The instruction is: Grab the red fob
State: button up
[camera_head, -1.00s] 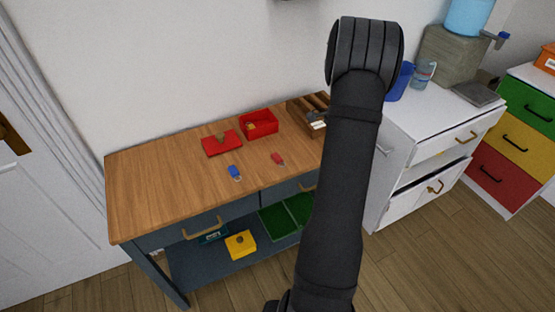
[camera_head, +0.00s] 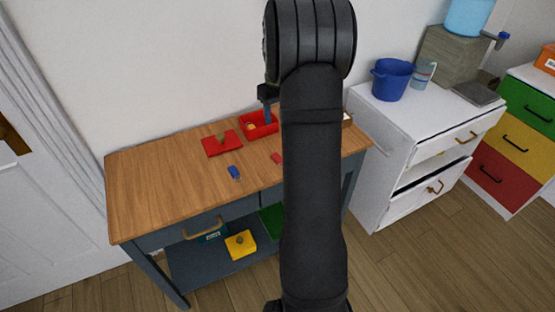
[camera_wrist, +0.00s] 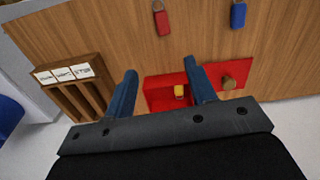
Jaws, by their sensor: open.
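The red fob (camera_head: 276,158) lies on the wooden tabletop, partly hidden by my arm in the head view. In the wrist view the red fob (camera_wrist: 162,22) lies near the top edge, with a small metal ring at its upper end. My gripper (camera_wrist: 158,80) is open and empty, its two blue fingers apart. In the head view one blue finger (camera_head: 267,112) shows over the red box at the back of the table. The gripper is above the table and apart from the fob.
A blue fob (camera_wrist: 238,14) lies beside the red one. The open red box (camera_wrist: 160,96) holds a yellow item; its red lid (camera_head: 221,143) with a knob lies beside it. A wooden rack (camera_wrist: 72,88) with labels stands at the table's end. A blue bucket (camera_head: 391,79) stands on the white cabinet.

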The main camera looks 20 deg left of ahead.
notch_tip(320, 180, down, 12)
jog(key=shift+r, duration=0.25)
jog(key=f, duration=0.2)
jog(key=s+f, duration=0.1)
jog(key=f, duration=0.1)
jog(key=shift+f, duration=0.55)
jog(key=c, duration=1.1)
jog(key=shift+o, duration=0.2)
jog(key=shift+r, duration=0.1)
